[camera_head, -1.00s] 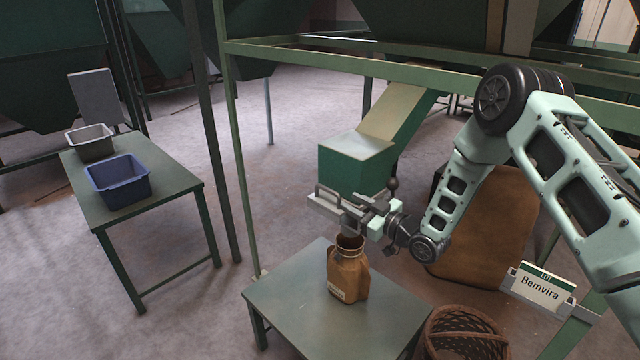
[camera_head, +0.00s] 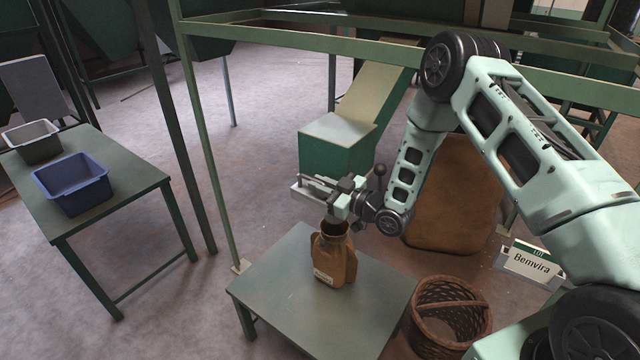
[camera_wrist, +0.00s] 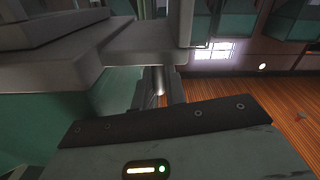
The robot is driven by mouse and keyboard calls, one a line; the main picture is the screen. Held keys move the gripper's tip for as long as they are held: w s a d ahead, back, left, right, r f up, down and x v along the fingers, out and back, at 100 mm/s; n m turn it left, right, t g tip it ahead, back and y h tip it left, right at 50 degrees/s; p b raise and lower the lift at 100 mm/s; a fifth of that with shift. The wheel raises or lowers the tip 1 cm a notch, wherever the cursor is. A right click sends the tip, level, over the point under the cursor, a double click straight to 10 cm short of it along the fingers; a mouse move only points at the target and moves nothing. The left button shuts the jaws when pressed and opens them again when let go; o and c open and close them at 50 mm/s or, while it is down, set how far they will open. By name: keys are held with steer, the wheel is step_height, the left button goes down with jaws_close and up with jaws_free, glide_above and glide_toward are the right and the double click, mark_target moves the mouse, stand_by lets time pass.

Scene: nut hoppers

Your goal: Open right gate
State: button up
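The right gate is the grey metal slide with a bar handle (camera_head: 318,186) at the lower front of the green chute box (camera_head: 338,152). My gripper (camera_head: 346,199) is right at the slide, on its right side, above the bag. In the wrist view, grey plates of the gate (camera_wrist: 130,42) fill the upper left, and a shiny rod shows close between my dark fingers (camera_wrist: 160,88). Whether the fingers press on it cannot be made out. A dark ball-topped lever (camera_head: 380,170) stands beside my wrist. A brown open-mouthed bag (camera_head: 334,262) stands upright below.
The bag stands on a grey-green table (camera_head: 290,310). A wicker basket (camera_head: 450,318) and a "Bemvira" lot sign (camera_head: 532,262) are at the right. A side table at left bears a blue bin (camera_head: 72,183) and a grey bin (camera_head: 33,142). Green frame posts stand between the tables.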

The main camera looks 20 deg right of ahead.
jaws_close()
steer(key=shift+s+a, duration=0.1)
steer(key=shift+a, duration=0.1)
steer(key=s+a+b, duration=0.3)
steer(key=s+a, duration=0.3)
steer(key=a, duration=0.2)
steer(key=shift+a, duration=0.1)
steer(key=o, duration=0.6)
jaws_free()
steer(key=shift+b, duration=0.3)
